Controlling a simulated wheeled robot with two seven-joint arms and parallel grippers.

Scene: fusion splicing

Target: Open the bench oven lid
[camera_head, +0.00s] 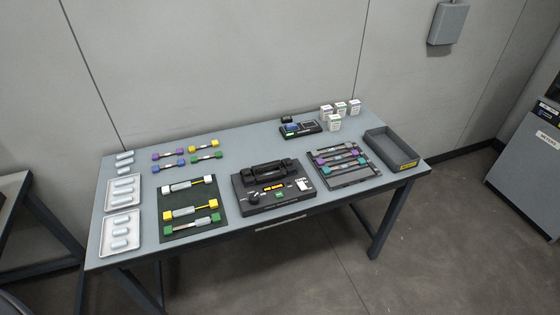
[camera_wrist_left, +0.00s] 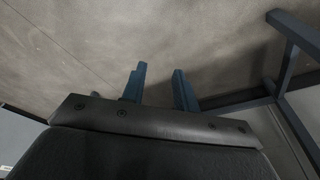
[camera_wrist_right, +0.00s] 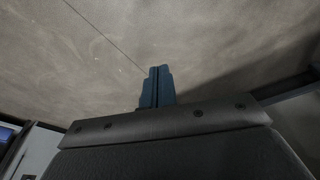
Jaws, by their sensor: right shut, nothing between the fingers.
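A black boxy device (camera_head: 273,197) with a knob, a small lit display and a green label sits at the middle front of the table. It looks like the bench oven. A dark raised bar-like part (camera_head: 267,170) lies along its back top and looks like its lid, apparently down, though the view is small. My left gripper (camera_wrist_left: 160,82) shows in its wrist view with its blue fingers apart and nothing between them. My right gripper (camera_wrist_right: 157,86) shows in its wrist view with its fingers together and empty. Neither gripper shows in the head view; both wrist views face floor, away from the oven.
The table (camera_head: 236,148) also holds a dark green mat (camera_head: 190,228) with connectors left of the oven, a rack (camera_head: 348,182) of connectors right of it, an empty grey tray (camera_head: 392,150), a small black device (camera_head: 300,130), white boxes (camera_head: 335,123) and white trays (camera_head: 108,236) at left.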

